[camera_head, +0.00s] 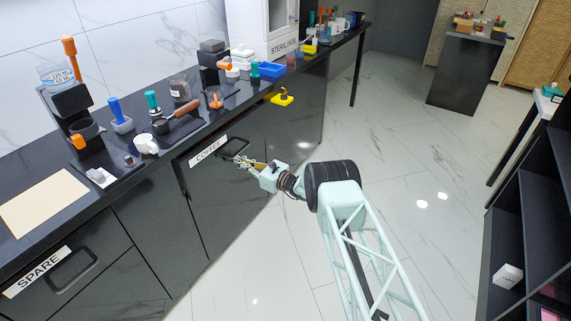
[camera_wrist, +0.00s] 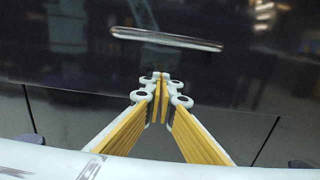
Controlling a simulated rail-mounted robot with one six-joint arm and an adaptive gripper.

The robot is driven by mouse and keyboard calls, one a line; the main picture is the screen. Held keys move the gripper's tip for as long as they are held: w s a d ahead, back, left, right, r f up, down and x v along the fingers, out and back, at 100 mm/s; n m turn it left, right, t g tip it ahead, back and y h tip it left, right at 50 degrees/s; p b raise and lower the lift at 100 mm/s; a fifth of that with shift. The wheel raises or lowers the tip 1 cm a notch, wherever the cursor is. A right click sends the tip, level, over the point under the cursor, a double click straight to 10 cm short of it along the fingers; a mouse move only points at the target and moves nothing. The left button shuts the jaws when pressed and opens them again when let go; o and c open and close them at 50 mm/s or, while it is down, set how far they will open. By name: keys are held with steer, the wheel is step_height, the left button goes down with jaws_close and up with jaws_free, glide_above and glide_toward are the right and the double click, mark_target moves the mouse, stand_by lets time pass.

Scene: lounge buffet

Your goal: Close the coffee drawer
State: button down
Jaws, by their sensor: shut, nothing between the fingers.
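A yellow object (camera_head: 282,97) sticks out at the counter's front edge. The spare drawer (camera_head: 65,270) is at lower left. The marble floor (camera_head: 400,150) is clear.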

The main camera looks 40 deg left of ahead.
steer(key=shift+s+a, duration=0.15)
steer(key=shift+a, duration=0.6)
steer(key=shift+s+a, duration=0.15)
steer(key=shift+a, duration=0.55)
steer(key=shift+d, duration=0.1)
steer(key=w+d+p, duration=0.1)
steer(key=d+p, duration=0.3)
steer(key=d, duration=0.4)
steer(key=shift+w+d, duration=0.35)
steer(key=shift+w, duration=0.05)
stand_by(0.7)
stand_by(0.5)
